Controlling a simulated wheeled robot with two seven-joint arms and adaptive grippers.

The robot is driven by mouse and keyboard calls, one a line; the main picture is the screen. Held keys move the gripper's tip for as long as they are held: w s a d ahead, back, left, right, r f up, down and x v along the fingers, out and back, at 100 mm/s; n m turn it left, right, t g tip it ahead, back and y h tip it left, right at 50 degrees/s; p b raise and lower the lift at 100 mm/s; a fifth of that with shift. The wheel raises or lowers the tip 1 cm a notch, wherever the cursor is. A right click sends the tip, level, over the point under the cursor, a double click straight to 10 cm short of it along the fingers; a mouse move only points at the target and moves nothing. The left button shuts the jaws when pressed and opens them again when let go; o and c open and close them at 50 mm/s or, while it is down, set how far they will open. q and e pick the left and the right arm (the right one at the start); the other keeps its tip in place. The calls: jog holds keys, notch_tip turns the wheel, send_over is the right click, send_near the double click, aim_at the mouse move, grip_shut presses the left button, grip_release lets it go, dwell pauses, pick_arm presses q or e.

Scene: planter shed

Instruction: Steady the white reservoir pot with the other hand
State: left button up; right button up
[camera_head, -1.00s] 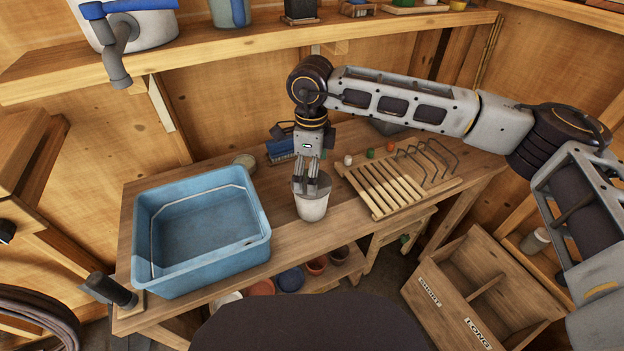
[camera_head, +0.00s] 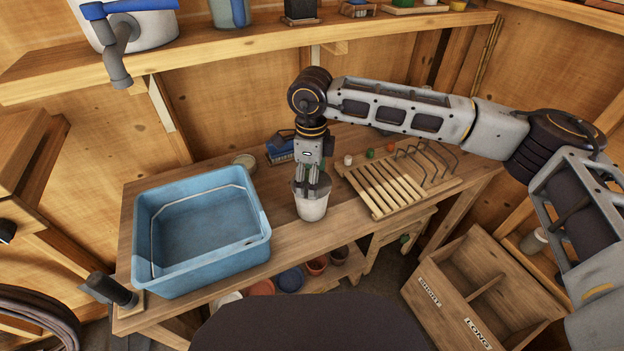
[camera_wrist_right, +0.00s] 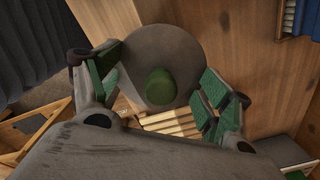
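The white pot (camera_head: 311,209) stands upright on the wooden bench, just right of the blue tub. My right gripper (camera_head: 313,188) points down at its top, with its fingers at the rim. My left gripper is not in view.
A blue tub (camera_head: 150,272) takes up the bench's left part. A slatted wooden rack (camera_head: 383,188) with wire loops lies to the right. A blue brush (camera_head: 281,147) and a round dish (camera_head: 244,160) lie behind. A divided wooden crate (camera_head: 452,290) stands at lower right. A shelf runs above.

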jog(key=shift+s+d+f, duration=0.1)
jog(key=shift+f, duration=0.1)
jog(key=shift+c, duration=0.6)
jog(key=o, duration=0.9)
jog(key=shift+f, duration=0.1)
jog(key=shift+c, duration=0.2)
jog(key=shift+r, duration=0.2)
jog(key=shift+r, duration=5.9)
